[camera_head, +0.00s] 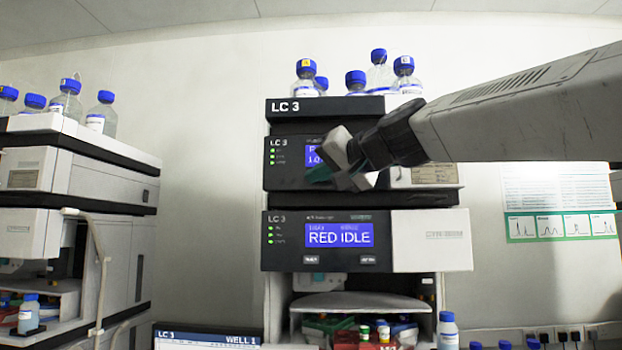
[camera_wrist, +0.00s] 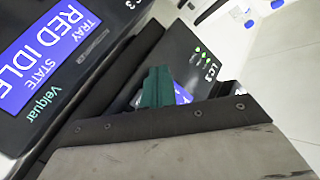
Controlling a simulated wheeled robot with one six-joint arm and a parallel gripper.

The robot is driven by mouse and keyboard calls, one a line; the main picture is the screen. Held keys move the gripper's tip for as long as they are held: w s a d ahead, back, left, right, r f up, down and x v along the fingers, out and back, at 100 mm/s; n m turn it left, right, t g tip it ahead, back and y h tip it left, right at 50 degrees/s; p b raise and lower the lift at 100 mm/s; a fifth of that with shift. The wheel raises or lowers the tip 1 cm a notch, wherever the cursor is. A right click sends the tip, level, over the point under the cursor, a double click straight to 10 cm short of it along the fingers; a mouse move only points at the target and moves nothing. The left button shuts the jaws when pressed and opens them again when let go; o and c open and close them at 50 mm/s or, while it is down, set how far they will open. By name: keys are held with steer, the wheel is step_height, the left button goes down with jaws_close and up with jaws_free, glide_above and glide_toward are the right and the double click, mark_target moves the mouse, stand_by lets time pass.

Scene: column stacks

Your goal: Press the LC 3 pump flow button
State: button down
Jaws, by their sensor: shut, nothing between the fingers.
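The LC 3 stack stands in the middle of the head view. Its upper module (camera_head: 283,173) has a blue display (camera_head: 313,153), mostly hidden behind my gripper; no button on this module can be seen. The lower module (camera_head: 285,262) has a blue display (camera_head: 339,235) reading RED IDLE and two small buttons below it. My gripper (camera_head: 318,174) is shut and empty, in front of the upper module's display area. In the wrist view the teal fingertips (camera_wrist: 155,86) overlap the upper module's display (camera_wrist: 182,95). Contact with the panel cannot be told.
Blue-capped bottles (camera_head: 378,78) stand on top of the stack. Another stack (camera_head: 80,190) with bottles stands at the left. A tray area with vials (camera_head: 365,333) and a monitor (camera_head: 208,338) are below. My arm comes in from the right.

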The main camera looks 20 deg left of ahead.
stand_by(0.3)
steer(key=shift+s+d, duration=0.2)
steer(key=shift+s, duration=0.6)
steer(key=s, duration=0.2)
steer(key=s+d, duration=0.1)
steer(key=s, duration=0.2)
steer(key=shift+w+d, duration=0.1)
stand_by(0.7)
